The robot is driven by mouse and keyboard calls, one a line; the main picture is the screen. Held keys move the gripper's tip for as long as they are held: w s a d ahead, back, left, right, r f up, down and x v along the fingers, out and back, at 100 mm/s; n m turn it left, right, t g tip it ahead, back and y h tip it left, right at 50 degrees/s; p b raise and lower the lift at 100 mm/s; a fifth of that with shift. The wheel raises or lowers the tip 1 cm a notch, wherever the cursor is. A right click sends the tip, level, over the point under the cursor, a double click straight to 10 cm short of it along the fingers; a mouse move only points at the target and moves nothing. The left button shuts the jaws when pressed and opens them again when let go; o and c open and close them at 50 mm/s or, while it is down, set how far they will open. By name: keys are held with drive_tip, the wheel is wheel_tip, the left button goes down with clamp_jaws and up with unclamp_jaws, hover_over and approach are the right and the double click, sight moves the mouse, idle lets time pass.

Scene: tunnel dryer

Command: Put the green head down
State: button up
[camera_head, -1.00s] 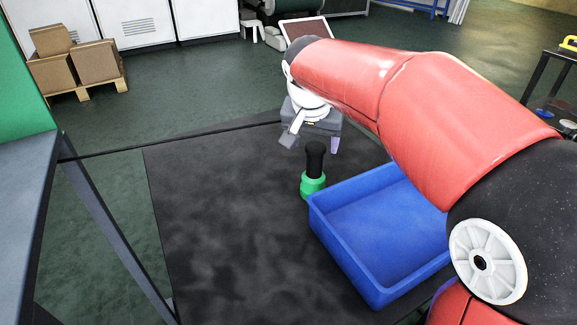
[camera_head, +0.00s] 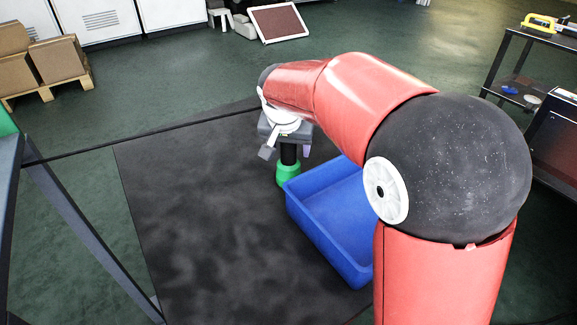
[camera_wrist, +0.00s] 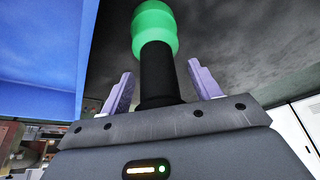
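The green head, a green base (camera_head: 288,175) with a black shaft (camera_head: 289,153), stands upright on the black mat (camera_head: 200,215), close to the blue bin's far left corner. My gripper (camera_head: 288,148) is over the top of the shaft. In the wrist view the purple fingers of my gripper (camera_wrist: 160,75) are open, one on each side of the black shaft (camera_wrist: 158,78), with a gap visible at both sides. The green base (camera_wrist: 155,27) is beyond the fingertips. The shaft's top end is hidden by my gripper's body.
The blue bin (camera_head: 338,243) sits on the mat at the right of the green head and looks empty. A table with a grey frame (camera_head: 80,225) stands at the left. Boxes on a pallet (camera_head: 45,92) and a dark shelf unit (camera_head: 520,75) are farther off. The mat's left part is clear.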

clamp_jaws()
drive_tip(key=shift+r, duration=0.25)
idle(0.3)
